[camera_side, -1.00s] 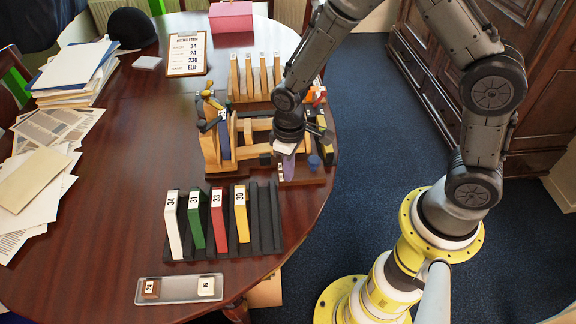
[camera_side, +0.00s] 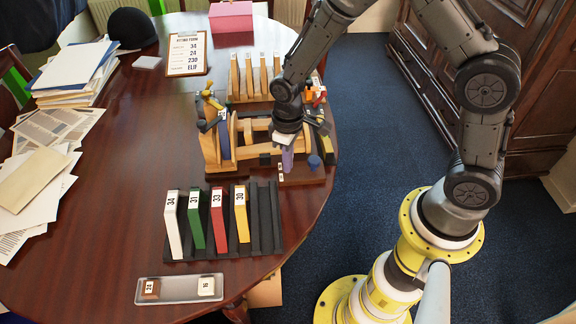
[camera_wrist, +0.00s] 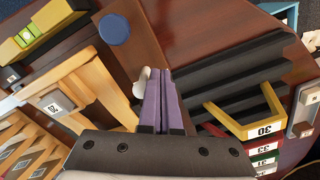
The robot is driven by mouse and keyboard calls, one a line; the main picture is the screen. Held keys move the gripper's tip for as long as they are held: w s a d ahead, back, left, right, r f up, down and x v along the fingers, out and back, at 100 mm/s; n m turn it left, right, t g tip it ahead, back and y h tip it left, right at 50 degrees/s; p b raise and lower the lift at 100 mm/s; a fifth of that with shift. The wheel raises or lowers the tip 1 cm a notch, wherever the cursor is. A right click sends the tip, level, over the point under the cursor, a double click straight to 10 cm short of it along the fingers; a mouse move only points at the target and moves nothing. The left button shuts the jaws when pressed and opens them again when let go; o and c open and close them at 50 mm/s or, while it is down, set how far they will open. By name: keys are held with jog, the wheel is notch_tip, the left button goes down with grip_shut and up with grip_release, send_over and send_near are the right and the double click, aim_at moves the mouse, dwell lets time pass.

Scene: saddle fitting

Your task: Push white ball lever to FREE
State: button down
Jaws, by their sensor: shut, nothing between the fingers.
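The white ball lever (camera_wrist: 142,80) shows in the wrist view as a pale rounded knob on a short stem, just left of my fingers. Whether it touches them I cannot tell. My gripper (camera_wrist: 161,72) has its two purple fingers together with nothing between them. In the side view my gripper (camera_side: 287,168) points down at the right end of the wooden fixture (camera_side: 232,160). The lever cannot be made out there, and no FREE mark is readable.
A blue round knob (camera_wrist: 114,28) stands near the fingers. A black slotted rack (camera_side: 262,240) with several numbered boards is in front of the fixture. A grey tray (camera_side: 180,290) with two blocks is nearer the table edge. The table's left middle is clear.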

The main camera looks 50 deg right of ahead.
jog(key=shift+w+d, duration=0.4)
jog(key=shift+d, duration=0.05)
jog(key=shift+s+a, duration=0.1)
jog(key=shift+a, duration=0.05)
jog(key=shift+s+a, duration=0.35)
notch_tip(320, 180, up, 7)
dwell(0.9)
jog(key=shift+d+r, duration=0.1)
